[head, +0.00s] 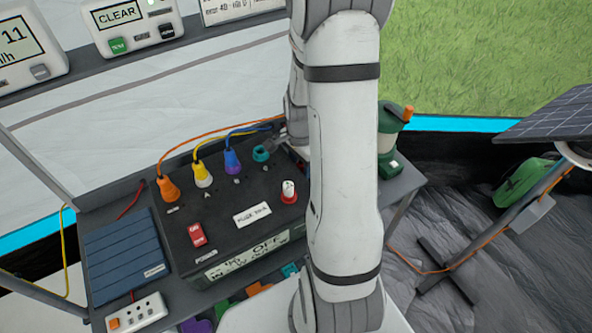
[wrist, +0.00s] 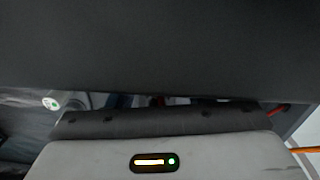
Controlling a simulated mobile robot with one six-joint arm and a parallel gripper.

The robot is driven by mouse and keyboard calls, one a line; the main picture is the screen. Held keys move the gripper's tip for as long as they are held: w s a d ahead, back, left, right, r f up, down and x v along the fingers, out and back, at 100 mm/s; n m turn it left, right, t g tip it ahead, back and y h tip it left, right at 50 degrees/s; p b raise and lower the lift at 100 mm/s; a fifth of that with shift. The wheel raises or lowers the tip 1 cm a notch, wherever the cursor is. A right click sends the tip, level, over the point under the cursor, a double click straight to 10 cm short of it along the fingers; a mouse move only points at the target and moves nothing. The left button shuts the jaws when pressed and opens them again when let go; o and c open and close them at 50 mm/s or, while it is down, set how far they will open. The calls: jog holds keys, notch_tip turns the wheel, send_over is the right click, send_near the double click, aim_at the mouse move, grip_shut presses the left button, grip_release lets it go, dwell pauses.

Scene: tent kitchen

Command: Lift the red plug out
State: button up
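No red plug can be made out for certain in the head view; my arm hides part of the box's right side. The dark power box (head: 232,215) stands on the grey table. An orange plug (head: 169,188), a yellow-and-white plug (head: 202,176) and a blue-purple plug (head: 232,161) stand upright along its back edge, each with a cable. A teal ring-shaped piece (head: 261,154) is right of them. My gripper (head: 281,140) shows only in part, beside the teal piece and behind my arm. In the wrist view a dark surface fills the top, and the fingers are not clear.
A red switch (head: 197,235) and a red-and-white knob (head: 289,191) are on the box top. A blue ribbed block (head: 125,257) and a socket strip (head: 136,313) lie left. A green lantern (head: 390,145) stands close right of my arm. A solar panel (head: 556,113) is further right.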

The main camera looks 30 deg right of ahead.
grip_shut()
dwell(0.3)
